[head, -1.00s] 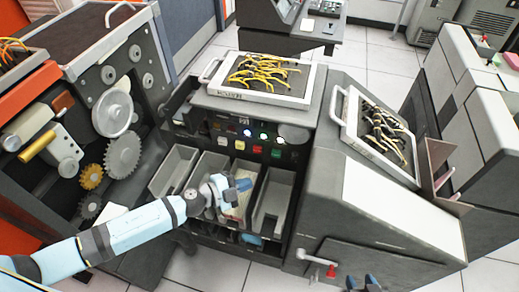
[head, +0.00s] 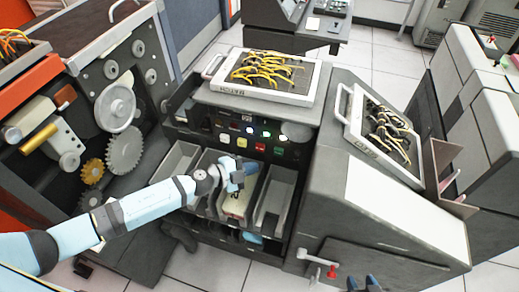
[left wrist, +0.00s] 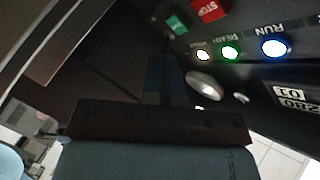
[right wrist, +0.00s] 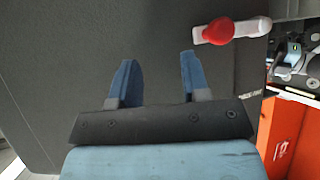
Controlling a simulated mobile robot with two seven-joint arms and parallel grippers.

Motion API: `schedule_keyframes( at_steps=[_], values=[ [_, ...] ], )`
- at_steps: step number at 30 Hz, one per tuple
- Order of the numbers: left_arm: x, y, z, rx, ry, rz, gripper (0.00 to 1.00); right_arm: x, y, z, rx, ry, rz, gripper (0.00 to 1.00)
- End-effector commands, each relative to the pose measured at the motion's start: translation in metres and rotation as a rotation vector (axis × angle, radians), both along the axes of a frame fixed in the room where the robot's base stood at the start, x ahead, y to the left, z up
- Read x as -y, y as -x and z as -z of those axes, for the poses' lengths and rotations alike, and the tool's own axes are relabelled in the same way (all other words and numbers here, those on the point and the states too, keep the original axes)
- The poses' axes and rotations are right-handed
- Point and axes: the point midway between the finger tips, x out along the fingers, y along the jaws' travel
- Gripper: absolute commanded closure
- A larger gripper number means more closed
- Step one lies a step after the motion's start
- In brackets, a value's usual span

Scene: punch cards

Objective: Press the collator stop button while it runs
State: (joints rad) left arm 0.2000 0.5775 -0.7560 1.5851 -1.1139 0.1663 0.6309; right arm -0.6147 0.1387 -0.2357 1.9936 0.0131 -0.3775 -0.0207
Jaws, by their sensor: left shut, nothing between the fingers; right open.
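The collator's red STOP button (head: 260,147) is on the front panel, between a yellow and a green button. It shows with its label at the top of the left wrist view (left wrist: 208,10), beside a green button (left wrist: 178,22). The blue RUN light (left wrist: 273,48) and green READY light (left wrist: 230,52) are lit. My left gripper (head: 249,169) is shut and empty, just below the button row, in front of the card pockets and apart from STOP. Its fingers are dark in the left wrist view (left wrist: 172,70). My right gripper (right wrist: 158,70) is open and empty, near the collator's dark lower front.
Card pockets (head: 274,197) lie open under the panel; one holds pale cards (head: 238,203). Wire-filled plugboard trays stand above (head: 262,78) and at right (head: 383,130). A red-knobbed crank (right wrist: 220,32) is near my right gripper. A geared machine (head: 122,150) stands at left.

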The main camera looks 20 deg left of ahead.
Motion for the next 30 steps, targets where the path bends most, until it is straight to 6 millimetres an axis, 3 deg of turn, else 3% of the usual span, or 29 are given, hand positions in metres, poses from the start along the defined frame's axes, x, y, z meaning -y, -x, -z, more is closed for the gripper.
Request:
schedule_keyframes(
  at_steps=[6, 12, 30],
  values=[
    [0.001, -0.028, 0.000, 0.000, 0.000, -0.001, 1.00, 0.000, 0.000, 0.005, -0.002, 0.001, 0.001, 0.57],
    [0.002, -0.039, 0.000, -0.001, -0.001, 0.001, 1.00, 0.001, 0.000, 0.005, -0.002, 0.001, 0.001, 0.57],
    [0.001, -0.041, 0.000, -0.001, -0.001, 0.001, 1.00, 0.001, -0.001, 0.003, 0.002, 0.001, 0.000, 0.57]
  ],
)
